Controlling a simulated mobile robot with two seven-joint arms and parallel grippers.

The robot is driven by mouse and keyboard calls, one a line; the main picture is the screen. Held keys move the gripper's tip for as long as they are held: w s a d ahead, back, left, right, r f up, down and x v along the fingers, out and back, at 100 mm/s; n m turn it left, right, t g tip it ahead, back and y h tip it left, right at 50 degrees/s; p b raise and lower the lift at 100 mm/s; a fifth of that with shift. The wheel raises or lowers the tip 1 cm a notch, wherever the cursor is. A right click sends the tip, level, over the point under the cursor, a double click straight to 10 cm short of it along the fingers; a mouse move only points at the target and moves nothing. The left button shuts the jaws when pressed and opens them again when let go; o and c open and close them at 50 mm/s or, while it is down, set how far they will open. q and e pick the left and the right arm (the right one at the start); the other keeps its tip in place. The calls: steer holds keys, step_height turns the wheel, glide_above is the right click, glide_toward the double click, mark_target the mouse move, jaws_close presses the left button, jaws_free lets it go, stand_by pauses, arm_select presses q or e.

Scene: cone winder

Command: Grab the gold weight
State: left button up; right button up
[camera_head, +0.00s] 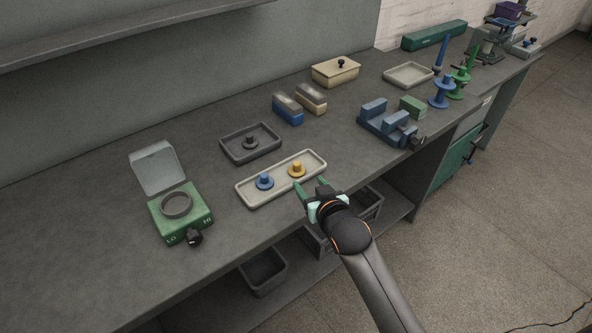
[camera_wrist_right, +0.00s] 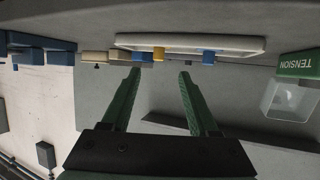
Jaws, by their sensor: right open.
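The gold weight (camera_head: 297,171), a small disc with a knob, stands upright in the right part of a long cream tray (camera_head: 282,189). A blue weight (camera_head: 264,182) stands to its left in the same tray. My right gripper (camera_head: 310,187) is open and empty at the tray's front right edge, close to the gold weight but apart from it. In the right wrist view, turned upside down, the gold weight (camera_wrist_right: 158,54) shows beyond the gap between the open green fingers (camera_wrist_right: 159,76). My left gripper is not in view.
A dark tray (camera_head: 233,155) with a dark weight (camera_head: 250,142) lies behind. A green tension box (camera_head: 181,213) with a raised lid stands left. A blue vise-like fixture (camera_head: 372,125) stands right. Bins sit on the shelf below the bench. The bench's front left is clear.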

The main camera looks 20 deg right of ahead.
mark_target(298, 169)
steer(key=shift+x, duration=5.35)
steer(key=shift+d, duration=0.1)
steer(key=shift+c, duration=0.3)
steer(key=shift+s+f, duration=0.1)
jaws_close()
